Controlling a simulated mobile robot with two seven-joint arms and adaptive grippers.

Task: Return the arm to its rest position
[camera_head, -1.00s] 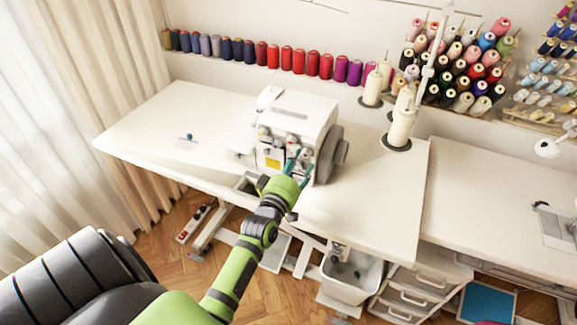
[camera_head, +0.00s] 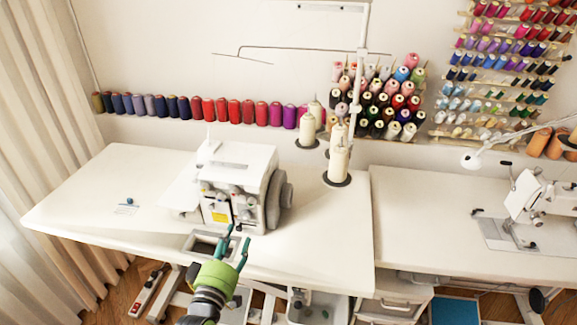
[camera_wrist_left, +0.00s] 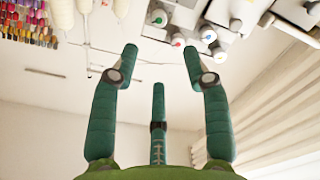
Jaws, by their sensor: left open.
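My left gripper (camera_head: 236,249) shows in the head view as a green hand with teal fingers, in front of the white sewing machine (camera_head: 236,183) and over the table's front edge. Its fingers are spread. In the left wrist view my left gripper (camera_wrist_left: 160,60) is open, with nothing between its teal fingers. That view shows the machine upside down (camera_wrist_left: 190,20) at the top, apart from the fingertips. Most of my left arm lies below the head view's lower edge. My right gripper is not in view.
The white table (camera_head: 120,170) has free room left and right of the machine. A dark blue pin (camera_head: 130,201) lies on its left part. Cone spools (camera_head: 338,160) stand at its back right. A second sewing machine (camera_head: 530,200) stands on the right table. Curtains (camera_head: 40,120) hang at left.

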